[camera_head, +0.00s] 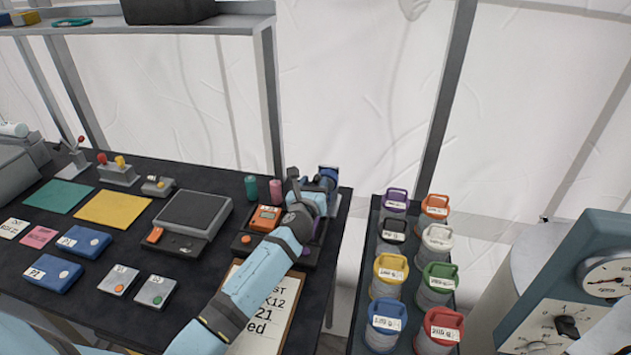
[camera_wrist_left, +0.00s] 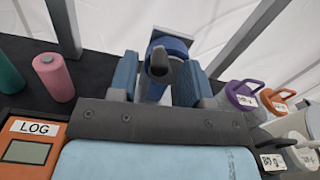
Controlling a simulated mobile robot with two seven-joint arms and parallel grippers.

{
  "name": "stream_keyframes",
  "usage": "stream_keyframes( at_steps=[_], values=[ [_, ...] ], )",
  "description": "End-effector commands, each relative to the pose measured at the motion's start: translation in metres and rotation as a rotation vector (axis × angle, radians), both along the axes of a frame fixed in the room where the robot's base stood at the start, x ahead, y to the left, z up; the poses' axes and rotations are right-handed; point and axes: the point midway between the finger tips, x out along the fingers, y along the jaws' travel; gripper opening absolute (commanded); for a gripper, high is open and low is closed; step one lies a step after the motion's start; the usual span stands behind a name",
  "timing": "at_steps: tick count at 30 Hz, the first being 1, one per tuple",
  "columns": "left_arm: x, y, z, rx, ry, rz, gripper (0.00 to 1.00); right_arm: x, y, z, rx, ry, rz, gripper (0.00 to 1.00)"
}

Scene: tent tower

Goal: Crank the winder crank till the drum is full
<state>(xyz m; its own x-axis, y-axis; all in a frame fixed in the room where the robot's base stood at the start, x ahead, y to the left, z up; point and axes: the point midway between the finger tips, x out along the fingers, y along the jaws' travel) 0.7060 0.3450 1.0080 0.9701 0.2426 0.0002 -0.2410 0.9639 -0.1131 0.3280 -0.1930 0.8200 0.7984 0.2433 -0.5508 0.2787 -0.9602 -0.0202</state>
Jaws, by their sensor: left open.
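The winder (camera_head: 329,173) stands at the back right corner of the dark table, largely hidden behind my left gripper (camera_head: 318,188). In the left wrist view its blue round part (camera_wrist_left: 170,45) shows with a dark grey crank handle (camera_wrist_left: 160,65) pointing toward the camera. My left gripper (camera_wrist_left: 158,85) is open, with one blue finger on each side of the handle. I cannot tell whether either finger touches it. How full the drum is cannot be made out. My right gripper is not in view.
A pink cylinder (camera_head: 276,192) and a teal cylinder (camera_head: 251,187) stand left of the gripper. An orange LOG device (camera_wrist_left: 28,150) lies nearby. Several coloured lidded canisters (camera_head: 390,274) fill the side table at right. A scale (camera_head: 192,222) and blue boxes (camera_head: 84,241) occupy the table's left.

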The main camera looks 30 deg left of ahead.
Motion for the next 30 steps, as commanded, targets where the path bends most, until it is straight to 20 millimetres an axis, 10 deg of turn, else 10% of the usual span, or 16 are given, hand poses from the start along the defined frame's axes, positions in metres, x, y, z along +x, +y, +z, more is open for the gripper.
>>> stream_keyframes(
  at_steps=[14,20,30],
  values=[
    [0.015,0.004,0.0,0.0,0.0,0.0,0.44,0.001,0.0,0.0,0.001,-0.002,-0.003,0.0],
    [0.015,0.004,0.0,0.0,0.0,0.0,0.01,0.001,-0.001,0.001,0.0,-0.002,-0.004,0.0],
    [0.016,0.003,0.002,0.036,0.01,0.0,0.0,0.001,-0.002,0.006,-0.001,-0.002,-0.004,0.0]
  ],
)
